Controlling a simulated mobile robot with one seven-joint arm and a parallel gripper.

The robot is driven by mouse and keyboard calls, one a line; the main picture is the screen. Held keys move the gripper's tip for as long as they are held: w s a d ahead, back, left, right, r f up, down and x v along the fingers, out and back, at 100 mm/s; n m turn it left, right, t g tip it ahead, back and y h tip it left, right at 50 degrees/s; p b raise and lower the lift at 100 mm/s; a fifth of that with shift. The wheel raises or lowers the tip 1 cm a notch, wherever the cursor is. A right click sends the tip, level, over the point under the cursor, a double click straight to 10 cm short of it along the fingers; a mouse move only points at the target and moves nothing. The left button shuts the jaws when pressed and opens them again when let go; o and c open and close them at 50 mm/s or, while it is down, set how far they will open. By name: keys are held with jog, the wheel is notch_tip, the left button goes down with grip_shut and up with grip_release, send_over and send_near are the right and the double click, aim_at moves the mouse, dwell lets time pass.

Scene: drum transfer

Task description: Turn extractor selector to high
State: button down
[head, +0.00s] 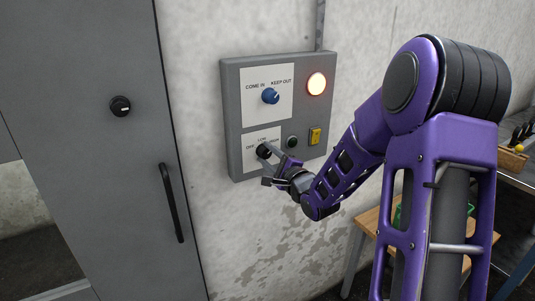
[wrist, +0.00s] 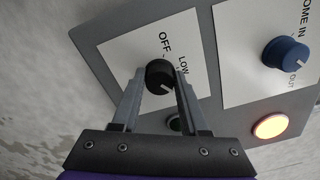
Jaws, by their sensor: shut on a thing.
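The extractor selector is a small black knob (head: 264,150) on the lower white plate of the grey wall panel (head: 231,120). In the wrist view the knob (wrist: 158,72) sits between the two fingertips of my gripper (wrist: 161,78), which is shut on it. The gripper (head: 267,155) reaches it from the lower right in the head view. The labels OFF and LOW show beside the knob in the wrist view; the high label is hidden there by a finger. A pale mark on the knob points toward the lower right in that view.
A yellow switch (head: 315,135) and a small dark button (head: 292,142) are right of the selector. A grey door (head: 95,60) stands left.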

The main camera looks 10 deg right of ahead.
jog(key=shift+r+m, duration=0.15)
jog(key=shift+m, duration=0.45)
jog(key=shift+c, duration=2.1)
grip_release()
jog(key=shift+w, duration=0.1)
